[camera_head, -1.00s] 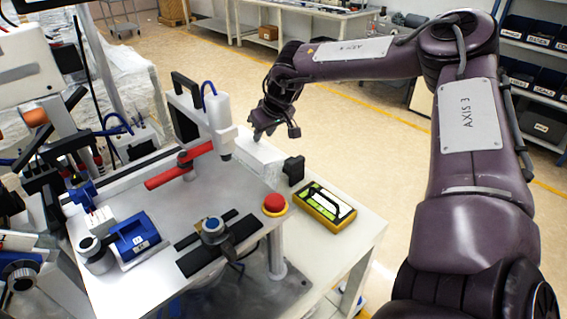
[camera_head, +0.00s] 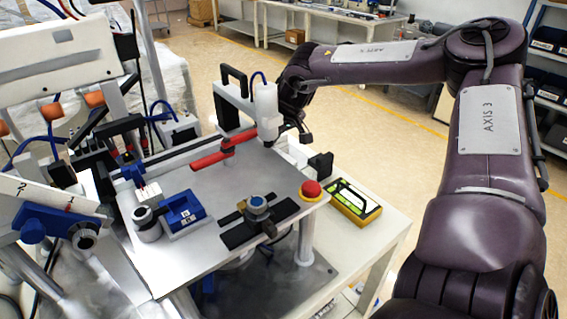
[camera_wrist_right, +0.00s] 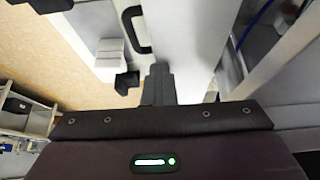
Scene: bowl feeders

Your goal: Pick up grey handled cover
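The thing that best matches the grey handled cover is a pale grey upright housing (camera_head: 233,112) with a black handle (camera_head: 233,80), standing at the back edge of the bench plate. In the right wrist view, a black handle (camera_wrist_right: 137,30) shows on a pale surface, probably the same part. My left gripper is out of view.
A red bar (camera_head: 210,158) crosses beside the housing. A red button (camera_head: 311,189), a yellow-edged device (camera_head: 354,201) and a blue block (camera_head: 183,212) are on the bench. A black knob (camera_head: 320,164) is near the right gripper. Open floor (camera_head: 400,150) lies right.

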